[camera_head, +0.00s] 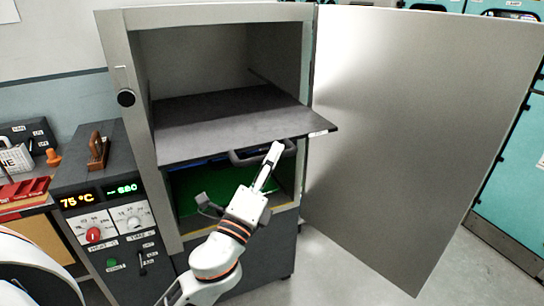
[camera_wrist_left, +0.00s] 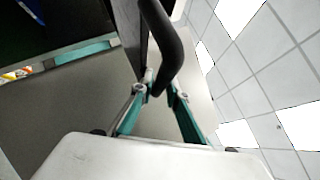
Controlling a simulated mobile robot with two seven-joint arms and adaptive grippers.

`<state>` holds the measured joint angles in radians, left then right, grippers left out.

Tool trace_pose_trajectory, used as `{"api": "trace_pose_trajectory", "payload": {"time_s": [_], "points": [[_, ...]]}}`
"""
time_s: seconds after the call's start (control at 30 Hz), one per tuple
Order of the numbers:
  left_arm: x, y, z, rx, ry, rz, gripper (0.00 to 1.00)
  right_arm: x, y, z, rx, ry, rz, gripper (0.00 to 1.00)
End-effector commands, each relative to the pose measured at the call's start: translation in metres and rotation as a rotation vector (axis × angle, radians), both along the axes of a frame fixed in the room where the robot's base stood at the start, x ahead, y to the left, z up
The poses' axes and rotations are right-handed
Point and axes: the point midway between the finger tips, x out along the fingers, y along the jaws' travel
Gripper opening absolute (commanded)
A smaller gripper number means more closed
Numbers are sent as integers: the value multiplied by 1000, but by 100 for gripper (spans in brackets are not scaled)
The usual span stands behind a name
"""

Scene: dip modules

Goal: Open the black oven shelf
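The black oven shelf (camera_head: 225,115) is a flat dark panel inside the open grey oven cabinet (camera_head: 135,75). Its front edge stands out past the cabinet's opening. A dark loop handle (camera_head: 248,158) hangs under the front edge; it also shows as a curved black bar in the left wrist view (camera_wrist_left: 175,45). My left gripper (camera_head: 277,148) is at the right part of this handle. In the left wrist view its two fingers (camera_wrist_left: 160,88) close in on both sides of the bar, gripping it. My right gripper is not in view.
The oven door (camera_head: 410,140) stands wide open to the right. Below the shelf is a compartment with a green board (camera_head: 205,185). A control panel (camera_head: 105,205) stands at left, beside a bench with a red item (camera_head: 25,188). Teal cabinets (camera_head: 515,170) are at far right.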

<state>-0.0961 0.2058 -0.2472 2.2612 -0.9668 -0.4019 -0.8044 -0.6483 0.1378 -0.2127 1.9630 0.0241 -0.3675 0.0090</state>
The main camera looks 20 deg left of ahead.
Motion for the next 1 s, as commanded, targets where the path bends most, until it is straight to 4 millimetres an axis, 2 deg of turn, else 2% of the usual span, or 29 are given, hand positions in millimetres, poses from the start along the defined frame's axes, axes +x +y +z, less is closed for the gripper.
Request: {"api": "trace_pose_trajectory", "payload": {"time_s": [0.47, 0.83, 1.0], "points": [[-4, 0, -2, -1, 1, -1, 29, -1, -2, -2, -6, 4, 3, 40], [-49, 1, -23, -2, 6, 3, 29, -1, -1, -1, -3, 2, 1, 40], [-60, 2, -24, -8, -6, 3, 29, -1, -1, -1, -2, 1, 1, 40]]}}
